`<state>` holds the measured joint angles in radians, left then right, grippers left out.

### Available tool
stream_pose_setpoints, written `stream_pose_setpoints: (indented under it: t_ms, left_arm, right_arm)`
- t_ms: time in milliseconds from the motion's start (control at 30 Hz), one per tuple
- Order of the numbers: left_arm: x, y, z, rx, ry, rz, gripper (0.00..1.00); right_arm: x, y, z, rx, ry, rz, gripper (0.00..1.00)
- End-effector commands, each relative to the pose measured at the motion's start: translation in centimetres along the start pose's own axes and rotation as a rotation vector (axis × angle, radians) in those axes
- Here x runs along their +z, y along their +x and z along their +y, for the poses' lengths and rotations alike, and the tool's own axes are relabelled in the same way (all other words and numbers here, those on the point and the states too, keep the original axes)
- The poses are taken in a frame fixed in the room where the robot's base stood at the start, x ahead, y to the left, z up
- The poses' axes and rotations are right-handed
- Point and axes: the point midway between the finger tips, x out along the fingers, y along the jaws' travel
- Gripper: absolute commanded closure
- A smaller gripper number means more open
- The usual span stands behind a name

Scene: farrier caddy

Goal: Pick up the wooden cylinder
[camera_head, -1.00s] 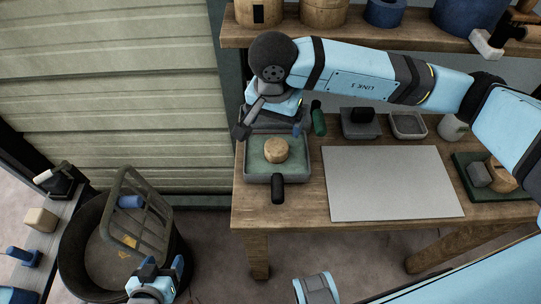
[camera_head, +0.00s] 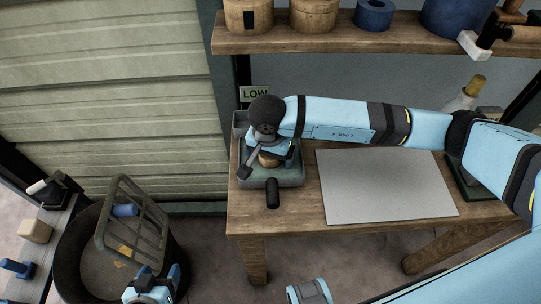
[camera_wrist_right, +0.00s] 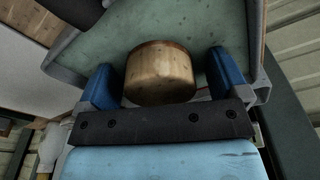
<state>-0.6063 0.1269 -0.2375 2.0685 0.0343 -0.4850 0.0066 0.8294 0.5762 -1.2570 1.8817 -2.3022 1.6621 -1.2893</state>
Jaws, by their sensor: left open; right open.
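The wooden cylinder (camera_head: 268,161) is a short, light-brown block in a grey tray with a green floor (camera_head: 291,178) at the left end of the workbench. My right gripper (camera_head: 270,164) is over it and hides most of it in the head view. In the right wrist view the cylinder (camera_wrist_right: 160,75) stands between the two blue fingers of my open right gripper (camera_wrist_right: 160,68), with a gap visible on each side. My left gripper (camera_head: 160,273) is open and empty, low at the left near the dark round bin.
The dark bin (camera_head: 70,265) with a wire rack (camera_head: 133,225) and a blue roll (camera_head: 125,210) stands at the left. A light grey sheet (camera_head: 385,187) covers the bench's middle. A shelf (camera_head: 330,41) with blocks and rolls runs above. A black handle (camera_head: 272,194) sticks out of the tray's front.

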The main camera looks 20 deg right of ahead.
Motion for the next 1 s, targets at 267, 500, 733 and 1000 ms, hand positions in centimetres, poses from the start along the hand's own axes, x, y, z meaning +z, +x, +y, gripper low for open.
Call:
stream_pose_setpoints:
  t_ms: [267, 500, 733, 1000]
  left_arm:
    - [0.0, 0.0, 0.0, -0.001, -0.002, 0.0, 0.33]
    - [0.0, 0.1, 0.1, -0.001, -0.009, 0.001, 0.33]
    - [-0.1, 0.1, 0.2, -0.001, -0.013, 0.002, 0.33]
    - [-0.1, 0.1, 0.2, -0.001, -0.009, 0.001, 0.33]
  right_arm:
    - [0.0, 0.9, 0.0, -0.001, -0.001, 0.001, 0.07]
    - [0.0, 0.9, 0.0, -0.001, -0.001, 0.0, 0.6]
    - [0.0, 0.8, 0.0, -0.001, 0.0, 0.001, 0.76]
    - [-0.5, -2.3, -0.1, -0.005, -0.001, 0.003, 0.76]
